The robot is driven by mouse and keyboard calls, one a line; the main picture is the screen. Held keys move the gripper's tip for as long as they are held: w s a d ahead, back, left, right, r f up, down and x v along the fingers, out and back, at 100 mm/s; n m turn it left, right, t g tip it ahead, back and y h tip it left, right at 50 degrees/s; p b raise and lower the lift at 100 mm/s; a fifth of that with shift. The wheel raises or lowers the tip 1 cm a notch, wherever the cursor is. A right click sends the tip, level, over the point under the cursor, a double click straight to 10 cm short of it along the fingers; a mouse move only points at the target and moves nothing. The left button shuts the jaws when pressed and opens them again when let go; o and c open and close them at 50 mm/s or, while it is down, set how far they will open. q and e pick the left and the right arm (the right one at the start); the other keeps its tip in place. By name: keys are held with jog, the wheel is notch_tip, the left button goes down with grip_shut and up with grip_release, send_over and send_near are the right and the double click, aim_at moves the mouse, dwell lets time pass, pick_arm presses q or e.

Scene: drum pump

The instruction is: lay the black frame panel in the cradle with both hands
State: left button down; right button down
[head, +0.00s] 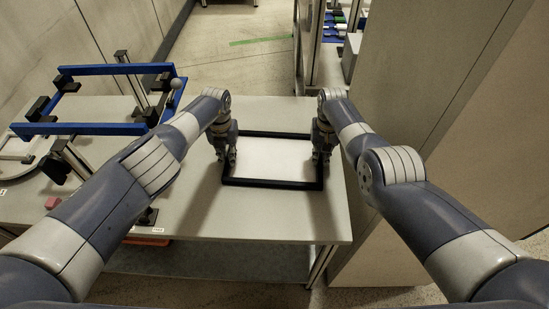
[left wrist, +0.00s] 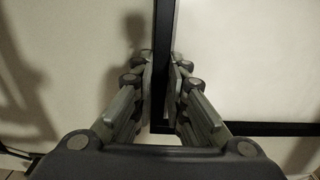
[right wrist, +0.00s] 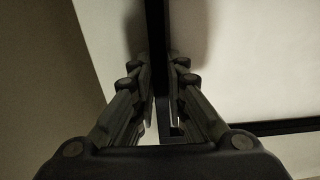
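The black frame panel (head: 270,184) lies at the right part of the table, a black rectangular border around a bright white middle. My left gripper (head: 227,160) is at its left bar, with the fingers closed in on either side of the bar (left wrist: 163,65). My right gripper (head: 322,156) is at the right bar in the same way; that bar (right wrist: 157,50) runs between its fingers in the right wrist view. The cradle, a blue rectangular frame (head: 115,69) with black blocks, stands raised on posts at the left. My left arm hides part of its near right side.
The grey table (head: 290,226) is bare in front of the panel. A post with a grey ball (head: 176,84) stands at the cradle's right side. A small red piece (head: 52,202) lies at the left. A tall wall panel (head: 425,85) stands close on the right.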

pick_arm(q)
jog(key=shift+r, duration=0.2)
pick_arm(e)
jog(key=shift+r, duration=0.15)
